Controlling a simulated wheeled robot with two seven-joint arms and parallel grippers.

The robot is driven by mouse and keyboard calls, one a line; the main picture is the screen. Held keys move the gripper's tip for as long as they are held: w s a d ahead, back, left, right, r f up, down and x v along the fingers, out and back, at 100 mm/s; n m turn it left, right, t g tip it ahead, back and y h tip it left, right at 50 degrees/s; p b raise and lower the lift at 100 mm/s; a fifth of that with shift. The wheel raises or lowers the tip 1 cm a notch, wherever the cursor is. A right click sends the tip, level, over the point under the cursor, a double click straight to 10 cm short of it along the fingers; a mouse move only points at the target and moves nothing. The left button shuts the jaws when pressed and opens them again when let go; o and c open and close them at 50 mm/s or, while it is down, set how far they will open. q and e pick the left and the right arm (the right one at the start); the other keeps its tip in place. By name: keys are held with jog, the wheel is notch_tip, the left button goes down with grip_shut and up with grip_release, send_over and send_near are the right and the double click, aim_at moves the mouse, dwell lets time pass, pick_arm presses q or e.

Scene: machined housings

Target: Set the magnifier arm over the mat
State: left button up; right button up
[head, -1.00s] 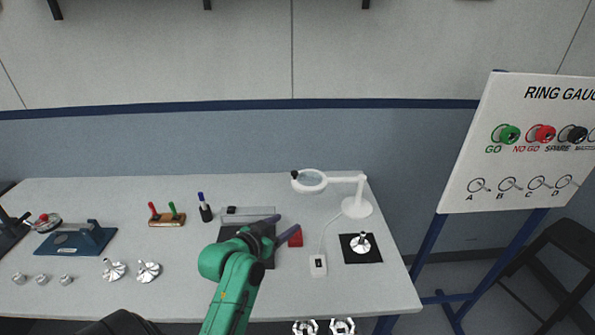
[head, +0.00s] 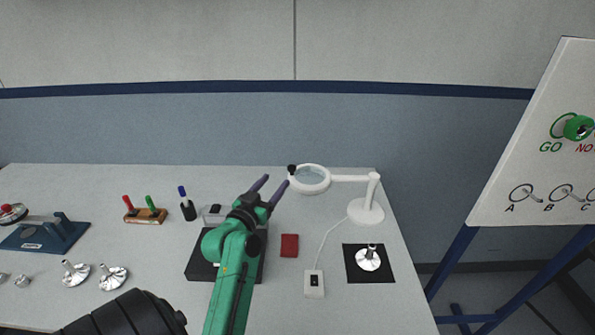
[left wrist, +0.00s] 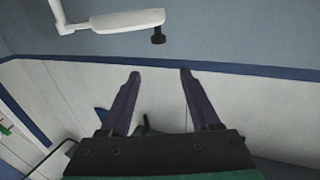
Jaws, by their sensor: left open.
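The white magnifier (head: 310,179) stands at the back right of the table, its ring lens on an arm reaching left from a post on a round base (head: 366,211). A dark knob (head: 292,169) sits at the ring's left edge. The black mat (head: 355,272) lies in front of the base with a silver part (head: 368,258) on it. My left gripper (head: 277,187) is open and empty, its purple fingers just left of the ring and knob. In the left wrist view the magnifier arm (left wrist: 112,21) and knob (left wrist: 158,36) are beyond the fingertips (left wrist: 160,74). My right gripper does not show.
A white switch box (head: 314,284) with a cord and a red block (head: 289,246) lie left of the mat. A dark plate (head: 204,268) is under my left arm. A marker holder (head: 145,215) and silver parts (head: 112,278) are at left.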

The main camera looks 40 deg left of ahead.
pick_arm(q)
jog(key=p+x, duration=0.1)
jog(key=x, duration=0.4)
jog(key=f+p+x, duration=0.1)
jog(key=x, duration=0.4)
jog(key=f+p+x, duration=0.1)
jog(key=x, duration=0.4)
jog(key=shift+w, duration=0.1)
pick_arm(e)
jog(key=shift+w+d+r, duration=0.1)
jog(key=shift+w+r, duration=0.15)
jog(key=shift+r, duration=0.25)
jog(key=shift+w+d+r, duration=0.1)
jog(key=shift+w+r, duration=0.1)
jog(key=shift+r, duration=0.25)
pick_arm(q)
jog(key=shift+c, duration=0.3)
grip_shut()
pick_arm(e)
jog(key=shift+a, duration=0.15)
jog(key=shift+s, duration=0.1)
